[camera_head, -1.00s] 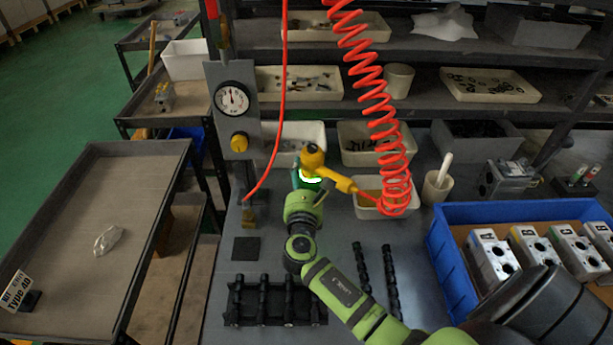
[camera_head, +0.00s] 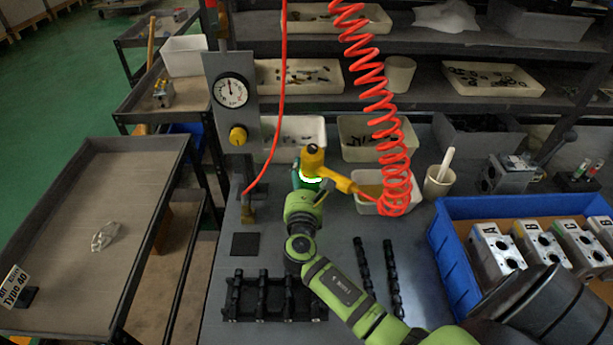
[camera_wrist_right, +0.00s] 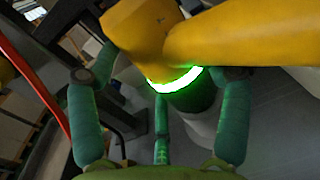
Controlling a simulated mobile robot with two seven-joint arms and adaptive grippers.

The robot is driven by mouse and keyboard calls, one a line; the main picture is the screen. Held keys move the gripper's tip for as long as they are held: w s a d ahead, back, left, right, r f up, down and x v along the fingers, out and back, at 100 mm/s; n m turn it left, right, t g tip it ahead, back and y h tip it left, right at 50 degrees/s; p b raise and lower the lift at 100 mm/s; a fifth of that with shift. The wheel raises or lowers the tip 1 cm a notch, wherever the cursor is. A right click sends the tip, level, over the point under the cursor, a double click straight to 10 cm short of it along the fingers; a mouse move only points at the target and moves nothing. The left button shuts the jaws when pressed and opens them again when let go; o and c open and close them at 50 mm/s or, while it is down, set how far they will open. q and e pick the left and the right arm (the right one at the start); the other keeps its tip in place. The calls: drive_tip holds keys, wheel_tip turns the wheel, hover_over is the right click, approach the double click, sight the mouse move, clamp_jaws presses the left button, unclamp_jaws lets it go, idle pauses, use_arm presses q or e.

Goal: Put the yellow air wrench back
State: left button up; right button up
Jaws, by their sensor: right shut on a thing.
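The yellow air wrench (camera_head: 313,160) is in the middle of the head view, above the bench, with its handle pointing right toward the coiled red hose (camera_head: 385,130). A glowing white-green ring and a dark green section show under its yellow head. My right gripper (camera_head: 306,186) is shut on the wrench from the near side. In the right wrist view, the wrench (camera_wrist_right: 145,35) fills the top and the teal fingers (camera_wrist_right: 160,115) stand around its lower section. The exact finger contact is partly hidden. My left gripper is out of view.
A black rack (camera_head: 240,302) and a dark square pad (camera_head: 245,244) lie on the bench. A blue crate (camera_head: 450,255) with valve blocks is at right. Bins (camera_head: 290,133) stand behind.

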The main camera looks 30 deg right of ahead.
drive_tip(key=shift+w+f+b, duration=0.1)
drive_tip(key=shift+f+b, duration=0.3)
drive_tip(key=shift+b, duration=0.05)
idle(0.5)
drive_tip(key=o, duration=1.5)
drive_tip(key=shift+s+f, duration=0.2)
drive_tip(key=shift+f, duration=0.15)
drive_tip(key=v, duration=1.2)
drive_tip(key=shift+r, duration=0.15)
drive_tip(key=shift+w, duration=0.1)
